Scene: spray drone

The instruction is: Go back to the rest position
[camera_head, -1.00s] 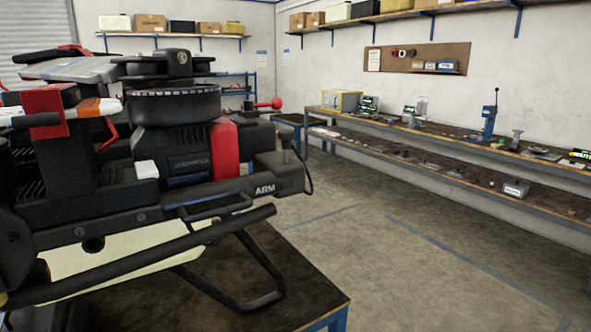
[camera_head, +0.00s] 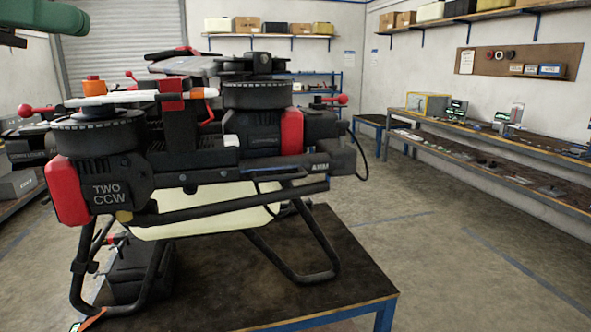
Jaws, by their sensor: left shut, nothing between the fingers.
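The spray drone (camera_head: 200,195), black with red parts and a pale tank underneath, stands on its tube legs on a dark-topped table (camera_head: 330,270) in the head view. One motor block (camera_head: 100,190) reads "TWO CCW". Green parts at the upper left corner appear to be my left gripper (camera_head: 68,18), cut off by the frame edge. It is shut and empty, and apart from the drone in the picture. Its fingertips are not clearly shown. My right gripper is not in view.
A long two-level workbench (camera_head: 470,150) with tools runs along the right wall. Wall shelves (camera_head: 270,36) hold boxes. Another bench with equipment (camera_head: 18,180) stands at the left edge. The floor (camera_head: 430,240) between table and right bench is clear.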

